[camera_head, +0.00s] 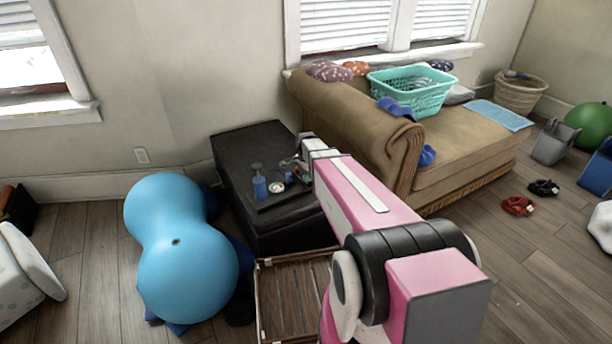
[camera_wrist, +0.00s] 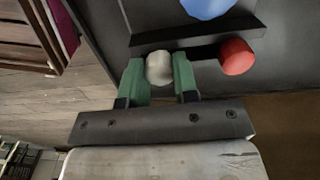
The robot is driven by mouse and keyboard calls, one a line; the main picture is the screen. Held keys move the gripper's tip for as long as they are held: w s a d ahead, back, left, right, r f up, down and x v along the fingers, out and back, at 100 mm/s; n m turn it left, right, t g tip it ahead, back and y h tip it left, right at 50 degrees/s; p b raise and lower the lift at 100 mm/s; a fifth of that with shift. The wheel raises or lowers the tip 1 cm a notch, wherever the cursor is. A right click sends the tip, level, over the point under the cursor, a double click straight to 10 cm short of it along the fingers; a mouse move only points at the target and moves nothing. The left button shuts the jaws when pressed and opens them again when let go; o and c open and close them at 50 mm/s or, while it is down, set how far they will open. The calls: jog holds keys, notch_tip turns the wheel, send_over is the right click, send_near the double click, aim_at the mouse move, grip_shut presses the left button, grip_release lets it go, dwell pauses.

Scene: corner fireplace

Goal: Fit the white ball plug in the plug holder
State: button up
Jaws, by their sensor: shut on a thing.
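The white ball plug (camera_wrist: 159,68) is between the green fingers of my gripper (camera_wrist: 159,76) in the wrist view. The gripper is shut on it, over or close to the dark tray (camera_wrist: 218,37). I cannot tell if the plug touches the tray. A red rounded piece (camera_wrist: 237,57) lies to its right, apart from the fingers. In the head view my gripper (camera_head: 297,168) is over the black chest (camera_head: 243,145), small and partly hidden by my arm. I cannot make out the plug holder for certain.
A blue bottle (camera_head: 259,187) and a small round pale-centred item (camera_head: 277,187) stand on the chest. A blue peanut ball (camera_head: 180,245) is left of it. The brown sofa (camera_head: 455,150) stands to the right. A slatted wooden crate (camera_head: 292,300) sits in front.

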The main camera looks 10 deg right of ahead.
jog(key=shift+f, duration=0.1)
jog(key=o, duration=0.9)
